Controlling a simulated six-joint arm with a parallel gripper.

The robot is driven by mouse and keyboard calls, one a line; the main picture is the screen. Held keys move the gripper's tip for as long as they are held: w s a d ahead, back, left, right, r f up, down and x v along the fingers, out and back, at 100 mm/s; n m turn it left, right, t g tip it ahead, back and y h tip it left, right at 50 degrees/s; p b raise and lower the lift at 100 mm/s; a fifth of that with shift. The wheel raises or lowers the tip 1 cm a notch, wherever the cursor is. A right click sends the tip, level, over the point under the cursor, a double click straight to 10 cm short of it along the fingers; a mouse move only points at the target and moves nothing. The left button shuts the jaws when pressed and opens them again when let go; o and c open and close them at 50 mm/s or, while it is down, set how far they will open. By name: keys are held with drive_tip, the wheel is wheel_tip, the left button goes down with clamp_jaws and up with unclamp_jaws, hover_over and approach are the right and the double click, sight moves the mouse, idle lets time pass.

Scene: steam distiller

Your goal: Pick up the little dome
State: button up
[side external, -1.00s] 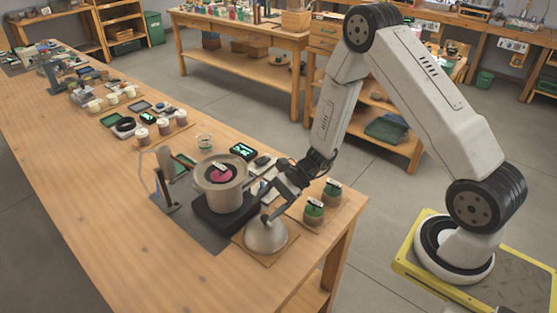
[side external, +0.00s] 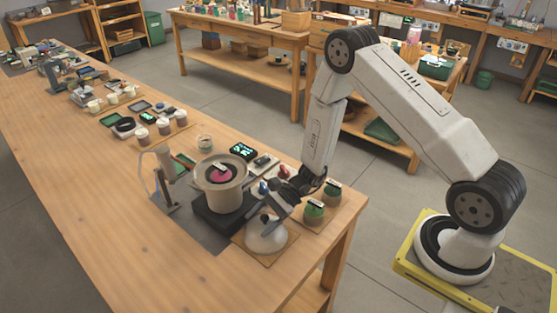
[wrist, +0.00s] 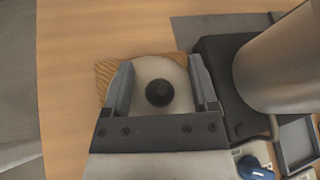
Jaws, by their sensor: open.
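The little dome (side external: 266,238) is pale grey-white and sits on a square wooden board (side external: 238,241) near the table's front right. In the wrist view the dome (wrist: 147,72) shows from above with a round black knob (wrist: 159,93) at its middle. My gripper (wrist: 160,77) is open, with one finger on each side of the knob, over the dome. In the side view my gripper (side external: 264,218) hides the knob and part of the dome's top. I cannot tell whether the fingers touch the dome.
A beige pot (side external: 221,194) with a pink inside stands on a black base (side external: 212,221) close beside the dome. The table (side external: 110,220) is clear at the front left.

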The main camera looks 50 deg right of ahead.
drive_tip(key=shift+a+f, duration=0.15)
drive_tip(key=shift+a, duration=0.1)
idle(0.3)
clamp_jaws()
